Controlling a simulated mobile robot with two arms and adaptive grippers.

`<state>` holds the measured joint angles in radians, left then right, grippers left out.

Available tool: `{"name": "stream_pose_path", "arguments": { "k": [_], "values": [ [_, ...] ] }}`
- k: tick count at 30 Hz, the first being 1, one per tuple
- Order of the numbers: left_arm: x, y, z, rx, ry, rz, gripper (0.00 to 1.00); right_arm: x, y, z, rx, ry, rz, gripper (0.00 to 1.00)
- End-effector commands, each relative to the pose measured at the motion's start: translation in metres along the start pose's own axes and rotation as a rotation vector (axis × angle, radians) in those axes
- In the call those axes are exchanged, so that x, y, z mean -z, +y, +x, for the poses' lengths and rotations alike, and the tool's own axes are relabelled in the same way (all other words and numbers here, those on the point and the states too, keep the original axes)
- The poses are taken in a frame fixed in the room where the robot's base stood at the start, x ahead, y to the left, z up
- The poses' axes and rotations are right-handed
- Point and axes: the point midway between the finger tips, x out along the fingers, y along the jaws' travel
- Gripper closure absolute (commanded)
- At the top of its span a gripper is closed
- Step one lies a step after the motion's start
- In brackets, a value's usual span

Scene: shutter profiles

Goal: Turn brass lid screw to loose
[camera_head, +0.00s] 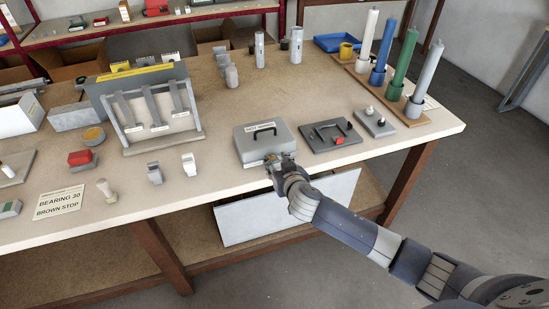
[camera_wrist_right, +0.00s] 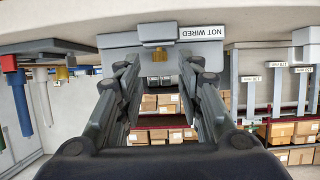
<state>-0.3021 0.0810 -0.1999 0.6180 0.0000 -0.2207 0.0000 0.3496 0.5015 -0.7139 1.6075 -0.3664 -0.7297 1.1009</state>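A grey box (camera_head: 255,149) with a black handle on its lid stands near the bench's front edge. In the right wrist view the box (camera_wrist_right: 120,41) shows a "NOT WIRED" label and a small brass screw (camera_wrist_right: 158,55) on its face. My right gripper (camera_head: 278,162) is at the front of this box in the head view and covers the screw's spot. In the wrist view the right gripper (camera_wrist_right: 157,68) is open, its fingers on either side of the screw and apart from it. My left gripper is not in view.
A dark plate (camera_head: 318,148) with a bent handle and a red part lies right of the box. A grey block with knobs (camera_head: 375,128) stands beyond it. A white block (camera_head: 189,164) is to the left. The floor in front is clear.

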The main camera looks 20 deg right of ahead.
Motion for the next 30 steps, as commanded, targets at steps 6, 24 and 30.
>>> {"name": "stream_pose_path", "arguments": {
  "k": [6, 24, 30],
  "values": [
    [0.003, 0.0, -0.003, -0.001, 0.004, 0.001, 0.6, 0.001, 0.0, 0.024, 0.0, 0.001, 0.0, 0.66],
    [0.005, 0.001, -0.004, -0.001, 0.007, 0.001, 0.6, 0.0, 0.0, 0.037, 0.001, 0.0, 0.0, 0.77],
    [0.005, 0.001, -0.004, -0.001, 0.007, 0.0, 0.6, 0.0, 0.0, 0.037, 0.0, 0.0, 0.0, 1.0]
  ]
}}
